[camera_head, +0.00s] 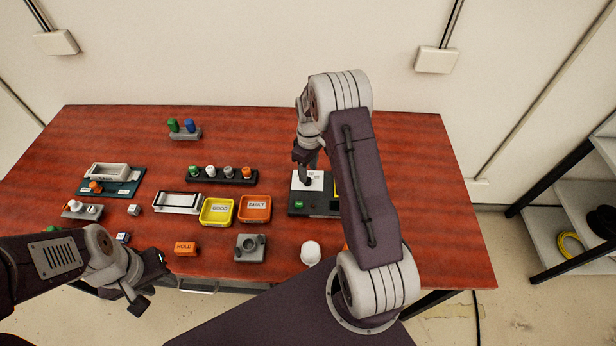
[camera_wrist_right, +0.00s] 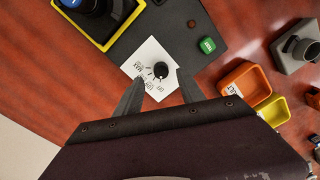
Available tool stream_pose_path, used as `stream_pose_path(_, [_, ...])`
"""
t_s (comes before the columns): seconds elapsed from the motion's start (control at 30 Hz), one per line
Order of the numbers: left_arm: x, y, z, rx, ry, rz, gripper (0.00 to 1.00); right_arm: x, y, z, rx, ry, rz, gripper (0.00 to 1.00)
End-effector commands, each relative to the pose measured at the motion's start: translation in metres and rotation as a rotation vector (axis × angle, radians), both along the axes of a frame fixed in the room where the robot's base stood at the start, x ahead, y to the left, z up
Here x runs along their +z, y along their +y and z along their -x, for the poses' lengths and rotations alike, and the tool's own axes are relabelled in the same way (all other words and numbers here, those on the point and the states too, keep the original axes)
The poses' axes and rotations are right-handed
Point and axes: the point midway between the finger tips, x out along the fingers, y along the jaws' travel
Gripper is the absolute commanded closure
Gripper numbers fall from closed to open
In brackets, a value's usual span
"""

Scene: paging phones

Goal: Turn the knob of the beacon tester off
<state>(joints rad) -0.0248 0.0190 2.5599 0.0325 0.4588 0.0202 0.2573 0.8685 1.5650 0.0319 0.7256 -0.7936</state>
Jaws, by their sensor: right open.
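The beacon tester (camera_head: 316,209) is a dark board at the right of the table. It bears a white dial plate, a green button (camera_wrist_right: 207,45) and a yellow-framed part, partly hidden by my right arm in the head view. The black knob (camera_wrist_right: 161,70) stands on the white plate (camera_wrist_right: 148,59), which has printed marks such as MAX; its exact setting is too small to tell. My right gripper (camera_wrist_right: 158,90) is open above the plate, with the knob just beyond and between its fingertips, not gripped. My left gripper (camera_head: 146,283) appears open and empty at the front left.
A yellow tray (camera_head: 203,222) and an orange tray (camera_head: 269,215) stand left of the tester. A grey fixture (camera_head: 238,257) and a white dome (camera_head: 311,250) are in front. A dark rack (camera_head: 222,181) holds several pegs. The table's right end is clear.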

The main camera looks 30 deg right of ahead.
Motion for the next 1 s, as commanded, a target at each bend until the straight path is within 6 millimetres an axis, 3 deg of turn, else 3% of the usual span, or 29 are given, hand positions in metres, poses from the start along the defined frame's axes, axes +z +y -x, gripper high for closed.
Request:
stream_pose_path(0.13, [-0.007,0.000,0.000,0.000,0.000,0.000,0.64,0.030,-0.001,-0.001,0.000,-0.004,0.001,0.54])
stream_pose_path(0.3, [-0.009,0.000,0.000,0.000,0.000,0.000,0.64,0.050,-0.002,-0.001,0.000,-0.003,0.001,0.54])
stream_pose_path(0.83, [-0.008,0.000,0.000,0.000,0.000,0.000,0.64,0.052,0.001,-0.001,0.007,-0.002,0.000,0.54])
stream_pose_path(0.9, [-0.008,0.000,0.000,0.000,0.000,0.000,0.64,0.064,0.008,-0.008,0.026,-0.028,0.007,0.54])
stream_pose_path(1.0, [-0.008,0.000,0.000,0.000,0.000,0.000,0.64,0.100,0.032,-0.011,0.082,-0.085,0.019,0.54])
